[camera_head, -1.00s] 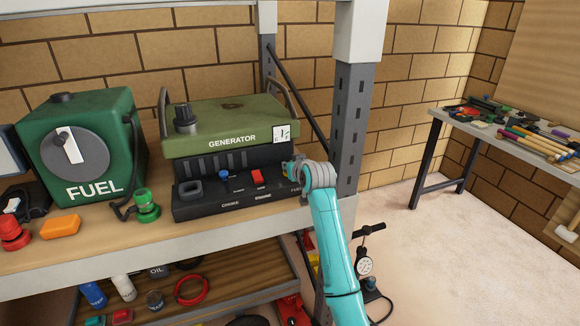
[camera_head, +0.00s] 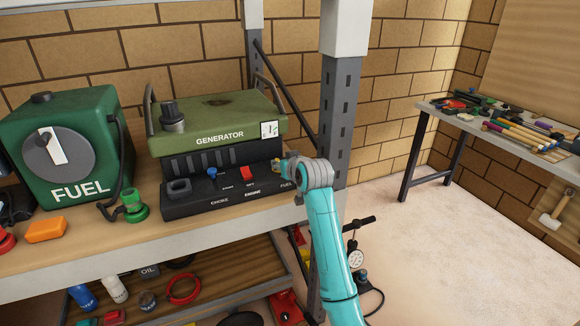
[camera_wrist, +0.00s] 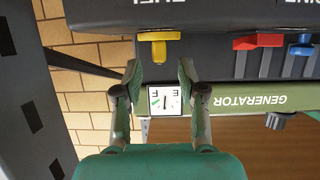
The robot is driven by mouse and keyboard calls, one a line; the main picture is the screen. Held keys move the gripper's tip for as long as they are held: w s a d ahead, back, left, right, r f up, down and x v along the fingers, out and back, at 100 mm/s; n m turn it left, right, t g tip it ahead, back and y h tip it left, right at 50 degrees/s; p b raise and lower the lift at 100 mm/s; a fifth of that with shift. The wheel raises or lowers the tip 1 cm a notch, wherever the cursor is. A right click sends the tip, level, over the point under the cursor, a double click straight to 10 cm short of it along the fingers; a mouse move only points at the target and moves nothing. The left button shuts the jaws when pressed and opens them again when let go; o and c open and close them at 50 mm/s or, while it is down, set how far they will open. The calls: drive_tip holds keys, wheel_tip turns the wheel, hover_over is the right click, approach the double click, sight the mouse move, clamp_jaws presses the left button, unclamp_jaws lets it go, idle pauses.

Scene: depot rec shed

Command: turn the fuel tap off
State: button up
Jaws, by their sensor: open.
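The green generator (camera_head: 220,122) stands on the shelf. Its black front panel carries a yellow fuel tap (camera_head: 276,164) at the right end, by the word FUEL. In the upside-down wrist view the yellow tap (camera_wrist: 158,48) shows a wide bar and a narrower stem. My gripper (camera_head: 288,166) is at the panel's right end, close to the tap. In the wrist view my gripper (camera_wrist: 160,74) is open and empty, its two fingertips apart and roughly centred on the tap, which lies just past them. I cannot tell whether they touch it.
A red switch (camera_head: 246,173) and a blue one (camera_head: 212,172) sit left of the tap. A grey shelf post (camera_head: 335,120) stands close right of my gripper. A green fuel tank (camera_head: 65,150) is at left. Open floor (camera_head: 450,250) lies to the right.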

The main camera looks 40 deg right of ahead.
drive_tip(key=v, duration=0.7)
drive_tip(key=shift+s, duration=0.25)
drive_tip(key=shift+a+r, duration=0.1)
drive_tip(key=s+a+f, duration=0.6)
drive_tip(key=f, duration=0.4)
drive_tip(key=s+a+f, duration=0.6)
drive_tip(key=a+f, duration=0.1)
drive_tip(key=f, duration=0.3)
drive_tip(key=s+a+f+n+t+y, duration=0.1)
drive_tip(key=s+a+f, duration=0.25)
drive_tip(key=s, duration=0.35)
drive_tip(key=s+a+f+y, duration=0.15)
drive_tip(key=s+a, duration=0.25)
drive_tip(key=s, duration=0.4)
drive_tip(key=s+a+r, duration=0.2)
drive_tip(key=s, duration=0.6)
drive_tip(key=s+a+r+n+y, duration=0.1)
drive_tip(key=s+a+r, duration=0.1)
drive_tip(key=s, duration=0.6)
drive_tip(key=s+a+r+n+t, duration=0.1)
drive_tip(key=s+a+r, duration=0.1)
drive_tip(key=s, duration=0.7)
drive_tip(key=shift+a, duration=0.35)
